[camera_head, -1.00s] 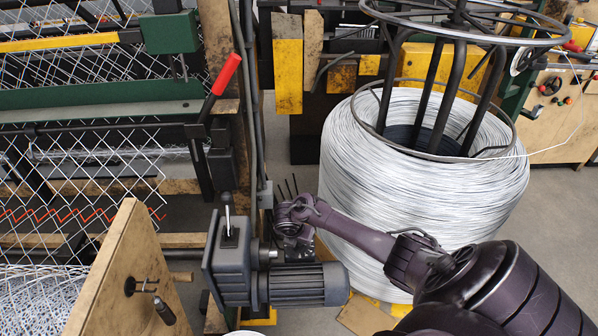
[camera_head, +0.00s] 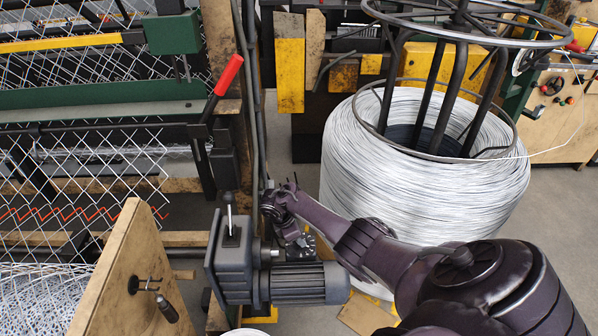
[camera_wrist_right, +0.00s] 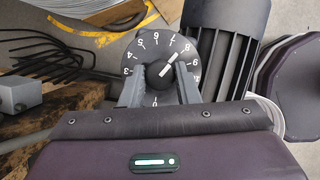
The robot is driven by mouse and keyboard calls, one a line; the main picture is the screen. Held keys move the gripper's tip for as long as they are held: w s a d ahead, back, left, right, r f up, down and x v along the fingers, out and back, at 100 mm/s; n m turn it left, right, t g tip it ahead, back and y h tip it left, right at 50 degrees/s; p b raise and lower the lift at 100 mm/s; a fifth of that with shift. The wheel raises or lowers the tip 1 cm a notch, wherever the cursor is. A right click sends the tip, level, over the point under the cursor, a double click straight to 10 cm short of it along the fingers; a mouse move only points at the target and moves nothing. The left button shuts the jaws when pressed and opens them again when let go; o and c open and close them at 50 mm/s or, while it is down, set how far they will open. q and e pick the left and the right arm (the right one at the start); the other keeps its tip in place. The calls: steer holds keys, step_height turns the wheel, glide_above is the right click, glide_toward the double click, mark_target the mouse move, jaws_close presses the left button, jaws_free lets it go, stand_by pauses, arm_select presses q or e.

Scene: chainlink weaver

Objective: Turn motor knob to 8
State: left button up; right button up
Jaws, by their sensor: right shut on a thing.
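The black motor knob (camera_wrist_right: 161,73) sits in the middle of a grey dial with white numbers (camera_wrist_right: 141,50) in the right wrist view. Its white pointer line slants up to the right, close to the 8. My right gripper (camera_wrist_right: 160,84) has a grey finger on each side of the knob and is shut on it. In the head view my right gripper (camera_head: 277,207) is beside the grey gearbox (camera_head: 232,265) and finned motor (camera_head: 305,283); the knob and fingertips cannot be made out there. My left gripper is not in view.
A large wire coil (camera_head: 420,180) stands on the right behind my right arm. A red-handled lever (camera_head: 227,76) and a small black-knobbed lever (camera_head: 228,198) rise left of the gripper. A wooden panel (camera_head: 125,275) stands at front left.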

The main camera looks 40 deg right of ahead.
steer(key=shift+a+m, duration=0.1)
steer(key=shift+m, duration=0.5)
steer(key=o, duration=1)
steer(key=shift+c, duration=0.2)
steer(key=p+v, duration=0.2)
steer(key=v, duration=0.5)
steer(key=shift+w+r, duration=0.2)
steer(key=shift+r, duration=0.15)
